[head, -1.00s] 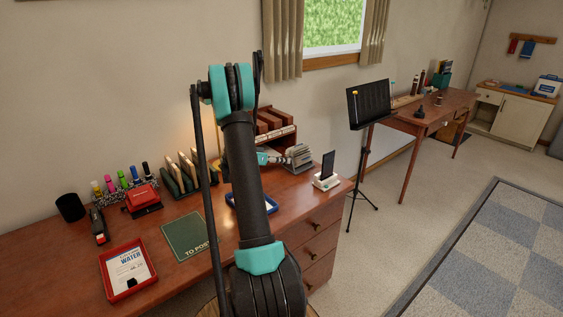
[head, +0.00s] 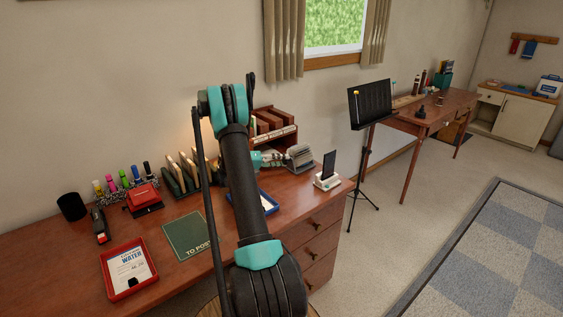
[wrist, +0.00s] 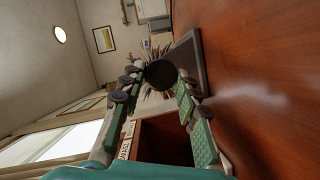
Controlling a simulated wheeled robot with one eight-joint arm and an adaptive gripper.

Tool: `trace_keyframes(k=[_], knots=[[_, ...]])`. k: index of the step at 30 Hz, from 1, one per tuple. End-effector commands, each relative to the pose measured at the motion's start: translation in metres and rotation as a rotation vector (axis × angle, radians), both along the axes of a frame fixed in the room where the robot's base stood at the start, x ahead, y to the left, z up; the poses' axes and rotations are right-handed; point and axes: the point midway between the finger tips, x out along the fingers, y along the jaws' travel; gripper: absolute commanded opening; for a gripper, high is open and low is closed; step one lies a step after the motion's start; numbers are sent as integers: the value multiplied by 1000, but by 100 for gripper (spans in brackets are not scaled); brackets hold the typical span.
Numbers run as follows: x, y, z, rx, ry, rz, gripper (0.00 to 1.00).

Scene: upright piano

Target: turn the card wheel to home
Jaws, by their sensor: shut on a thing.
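The card wheel (head: 300,157), a rotary file with a fan of grey cards, stands on the wooden desk near its right end. In the wrist view its dark round knob (wrist: 160,74) faces me, with card edges fanned out behind it and a flat grey base beside it. My gripper (wrist: 160,82) has one finger on each side of the knob and is shut on it. In the head view my gripper (head: 279,159) is at the left side of the wheel, small and partly behind my arm. The card markings are too small to read.
A phone on a white stand (head: 328,171) is right of the wheel. A wooden shelf unit (head: 284,139) stands behind it. A blue-edged tray (head: 268,203) lies in front, partly hidden by my arm. A green folder (head: 188,236) and red tray (head: 128,273) lie further left.

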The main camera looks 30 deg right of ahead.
Motion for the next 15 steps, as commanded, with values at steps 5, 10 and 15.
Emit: trace_keyframes(k=[5,10,15], knots=[[1,0,-1,-4,59,1,3],[1,0,-1,-7,85,2,3],[1,1,-1,-6,90,2,3]])
